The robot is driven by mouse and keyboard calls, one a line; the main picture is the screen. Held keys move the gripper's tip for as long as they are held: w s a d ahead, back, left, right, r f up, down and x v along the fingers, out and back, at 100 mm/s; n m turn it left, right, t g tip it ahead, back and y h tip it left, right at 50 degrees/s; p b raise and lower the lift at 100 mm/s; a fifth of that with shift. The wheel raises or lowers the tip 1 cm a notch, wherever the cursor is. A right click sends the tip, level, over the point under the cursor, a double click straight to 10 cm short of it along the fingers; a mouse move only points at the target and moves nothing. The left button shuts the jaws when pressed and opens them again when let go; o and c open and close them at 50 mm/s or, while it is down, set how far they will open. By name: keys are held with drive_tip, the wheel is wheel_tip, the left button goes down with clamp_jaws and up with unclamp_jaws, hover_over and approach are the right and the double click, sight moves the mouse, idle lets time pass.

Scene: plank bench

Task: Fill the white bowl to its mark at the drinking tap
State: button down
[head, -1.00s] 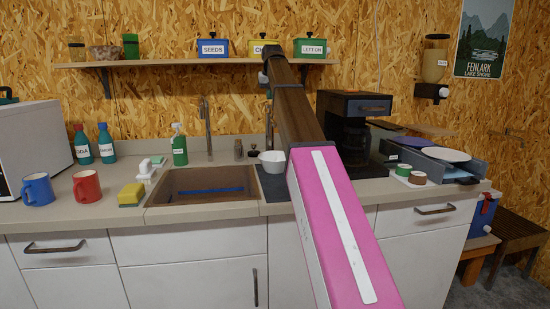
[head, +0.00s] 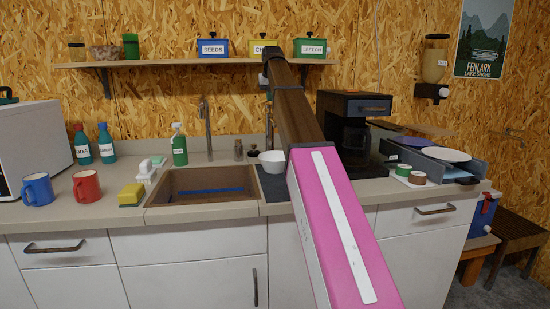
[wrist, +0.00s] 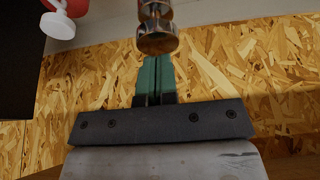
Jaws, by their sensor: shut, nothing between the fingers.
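The white bowl (head: 272,161) stands upright on a dark mat just right of the sink, partly behind my arm. Its mark and the inside level cannot be made out. A slim tap (head: 269,127) rises behind the bowl, partly hidden by my arm. A taller tap (head: 206,125) stands behind the sink. In the head view I cannot make out my gripper. In the wrist view my gripper (wrist: 157,66) has its dark green fingers together and empty. A shiny metal piece (wrist: 157,28) is just beyond the fingertips; contact cannot be told.
The sink (head: 165,209) lies left of the bowl. A coffee maker (head: 350,122) stands to the right, close to my arm. Two mugs, a sponge (head: 131,194) and a spray bottle (head: 179,147) are on the left. A shelf (head: 170,64) with boxes runs above.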

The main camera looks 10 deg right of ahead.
drive_tip(key=shift+f, duration=0.95)
idle(7.0)
